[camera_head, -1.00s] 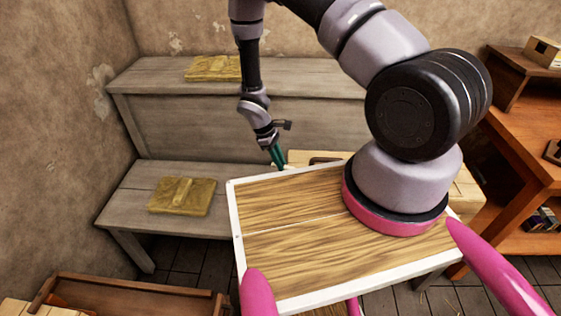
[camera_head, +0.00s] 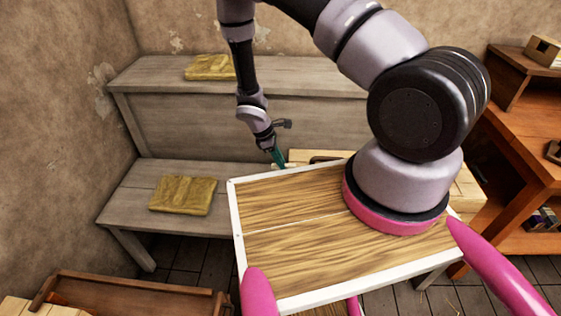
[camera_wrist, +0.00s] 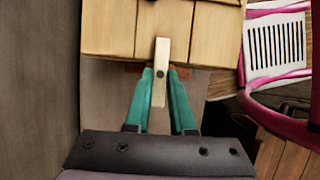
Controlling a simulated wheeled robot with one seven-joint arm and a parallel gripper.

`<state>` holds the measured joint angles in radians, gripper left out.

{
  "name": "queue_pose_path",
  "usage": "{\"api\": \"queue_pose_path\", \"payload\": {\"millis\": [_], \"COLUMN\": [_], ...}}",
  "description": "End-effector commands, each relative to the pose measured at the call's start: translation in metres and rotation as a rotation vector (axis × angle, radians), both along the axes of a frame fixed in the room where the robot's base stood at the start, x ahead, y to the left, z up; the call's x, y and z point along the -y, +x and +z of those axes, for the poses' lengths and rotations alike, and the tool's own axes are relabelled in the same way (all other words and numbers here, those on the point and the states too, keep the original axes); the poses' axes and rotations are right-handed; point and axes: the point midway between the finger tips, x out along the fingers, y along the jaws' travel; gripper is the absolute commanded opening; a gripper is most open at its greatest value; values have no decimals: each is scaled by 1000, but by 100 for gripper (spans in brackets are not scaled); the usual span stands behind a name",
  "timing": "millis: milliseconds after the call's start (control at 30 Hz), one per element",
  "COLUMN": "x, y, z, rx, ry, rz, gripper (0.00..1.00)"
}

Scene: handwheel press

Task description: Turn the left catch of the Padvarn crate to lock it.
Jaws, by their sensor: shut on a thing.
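The pale wooden crate (camera_wrist: 205,40) fills the top of the wrist view. In the head view its pale rim (camera_head: 300,155) shows behind my own wooden deck, which hides most of it. A narrow whitish catch (camera_wrist: 162,52) with a dark pivot lies across the crate's near edge and sticks out past it, lengthwise between my fingers. My gripper (camera_wrist: 161,75) is shut on this catch, one teal finger on each side. In the head view my gripper (camera_head: 279,160) is at the crate's left end. The other catch cannot be made out.
A grey stepped bench (camera_head: 235,110) stands behind and left, with a yellowish block (camera_head: 182,195) on its lower step and another (camera_head: 210,67) on top. An orange-brown shelf (camera_head: 520,130) stands right. A brown tray (camera_head: 135,298) is at lower left.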

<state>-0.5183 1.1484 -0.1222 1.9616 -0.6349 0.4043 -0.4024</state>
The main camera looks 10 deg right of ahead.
Motion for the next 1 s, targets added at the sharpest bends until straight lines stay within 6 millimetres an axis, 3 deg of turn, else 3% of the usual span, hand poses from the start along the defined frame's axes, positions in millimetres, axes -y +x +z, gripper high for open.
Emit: {"api": "queue_pose_path", "payload": {"millis": [67, 100, 167, 567, 1000], "x": [0, 0, 0, -2, -32], "y": [1, 1, 1, 1, 10], "z": [1, 1, 0, 6, 80], "rx": [2, 2, 1, 2, 3], "ry": [1, 1, 1, 1, 1], "rz": [2, 2, 0, -1, 0], "gripper": [0, 34, 52, 52, 52]}}
